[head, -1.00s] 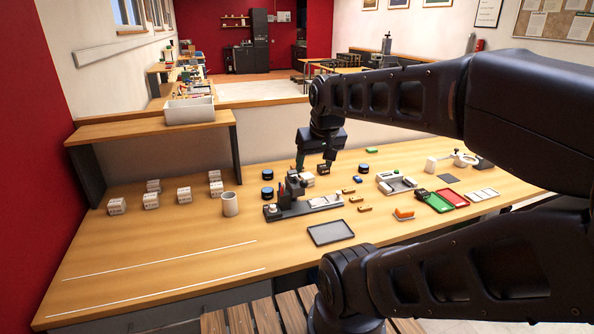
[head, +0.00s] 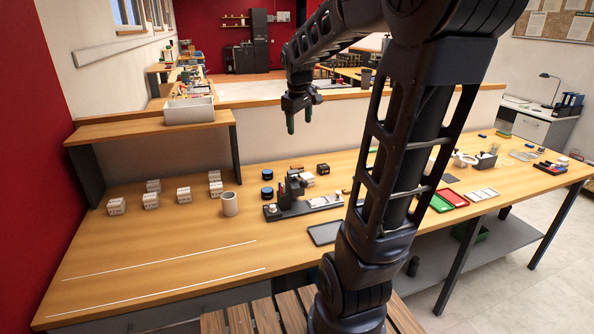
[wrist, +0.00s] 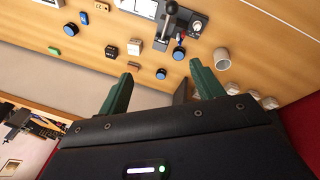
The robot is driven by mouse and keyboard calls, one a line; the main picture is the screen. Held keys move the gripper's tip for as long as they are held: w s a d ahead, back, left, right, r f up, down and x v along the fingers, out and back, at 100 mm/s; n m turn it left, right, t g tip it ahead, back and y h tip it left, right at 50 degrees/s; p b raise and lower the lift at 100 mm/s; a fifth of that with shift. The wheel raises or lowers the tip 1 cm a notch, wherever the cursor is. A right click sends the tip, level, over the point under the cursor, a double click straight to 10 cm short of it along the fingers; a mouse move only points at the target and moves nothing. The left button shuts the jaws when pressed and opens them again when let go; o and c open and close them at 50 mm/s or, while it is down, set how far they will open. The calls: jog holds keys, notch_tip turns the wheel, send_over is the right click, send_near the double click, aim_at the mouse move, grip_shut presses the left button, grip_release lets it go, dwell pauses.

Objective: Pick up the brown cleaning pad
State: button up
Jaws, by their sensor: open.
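The brown cleaning pad (wrist: 136,66) looks like a small flat brown strip near the back edge of the table in the wrist view. In the head view a small brownish piece (head: 297,168) behind the white block appears to be the same pad. My gripper (head: 299,118) is open and empty, pointing down, raised well above the back of the table. In the wrist view the green fingers of my gripper (wrist: 161,73) are spread apart, with the pad a little inward of the left fingertip in the picture and not touched.
A black block (wrist: 111,51), a white block (wrist: 134,47) and two blue-topped round pots (wrist: 161,73) lie close to the pad. The dark marking machine (head: 292,190) stands in front of it. The low back wall (head: 270,140) rises behind. The table's front left is clear.

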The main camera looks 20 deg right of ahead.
jog(key=w+d+f+n, duration=0.2)
jog(key=w+n, duration=0.1)
jog(key=w, duration=0.7)
jog(key=n+g+h, duration=0.2)
jog(key=n+g, duration=0.1)
jog(key=n, duration=0.6)
send_over(297, 166)
jog(key=a, duration=0.4)
notch_tip(297, 166, down, 25)
jog(key=x, duration=1)
jog(key=shift+d+f, duration=0.2)
jog(key=shift+d, duration=0.15)
jog(key=c, duration=1.1)
